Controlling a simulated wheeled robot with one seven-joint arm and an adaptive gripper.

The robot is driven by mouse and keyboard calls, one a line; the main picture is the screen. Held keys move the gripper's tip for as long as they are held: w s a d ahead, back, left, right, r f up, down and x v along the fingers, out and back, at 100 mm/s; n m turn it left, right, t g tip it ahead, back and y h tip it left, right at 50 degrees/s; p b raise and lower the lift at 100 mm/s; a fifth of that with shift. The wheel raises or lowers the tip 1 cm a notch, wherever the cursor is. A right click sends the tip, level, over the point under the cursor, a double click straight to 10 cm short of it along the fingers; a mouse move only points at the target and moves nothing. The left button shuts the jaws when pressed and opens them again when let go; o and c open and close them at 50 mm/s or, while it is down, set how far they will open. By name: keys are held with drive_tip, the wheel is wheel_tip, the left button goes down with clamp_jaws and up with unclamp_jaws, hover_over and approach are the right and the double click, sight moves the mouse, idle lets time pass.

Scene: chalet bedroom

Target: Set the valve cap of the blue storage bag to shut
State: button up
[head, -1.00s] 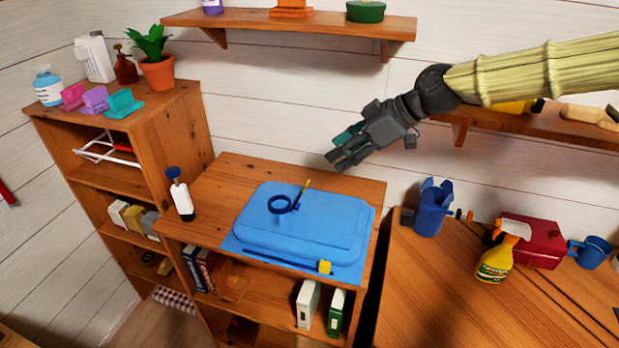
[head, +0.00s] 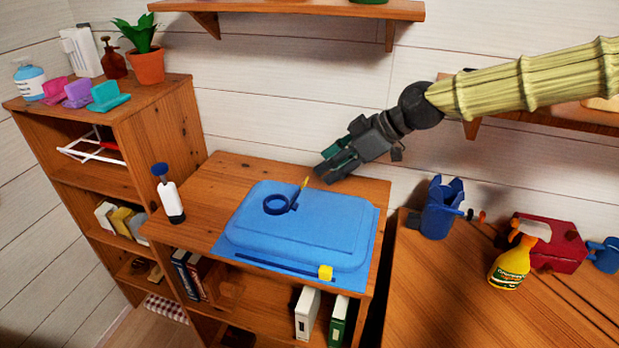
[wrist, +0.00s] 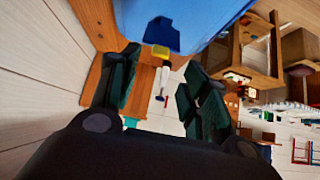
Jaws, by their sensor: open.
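The blue storage bag (head: 330,225) lies flat and puffed up on the wooden cabinet top. Its dark blue valve ring (head: 275,205) is on its upper face, left of centre. The valve cap (head: 301,190) stands up at the ring's right side, seen nearly edge-on, with a yellow tip. In the wrist view, the cap is a dark blue flap (wrist: 158,34) with a yellow tab (wrist: 161,52), ahead of my fingers. My gripper (head: 325,172) is open and empty, above the back of the bag, just right of the cap. I cannot tell the exact gap.
A yellow slider (head: 325,272) sits on a dark strip at the bag's front edge. A white bottle with a blue top (head: 168,195) stands left of the bag. A shelf (head: 290,10) hangs above. A blue container (head: 440,210) and a yellow spray bottle (head: 512,262) stand at right.

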sight(307, 180)
drive_tip(key=p+x, duration=0.1)
drive_tip(key=x, duration=0.6)
drive_tip(key=shift+a+f, duration=0.25)
drive_tip(key=shift+f, duration=0.05)
drive_tip(key=shift+w, duration=0.15)
clamp_jaws()
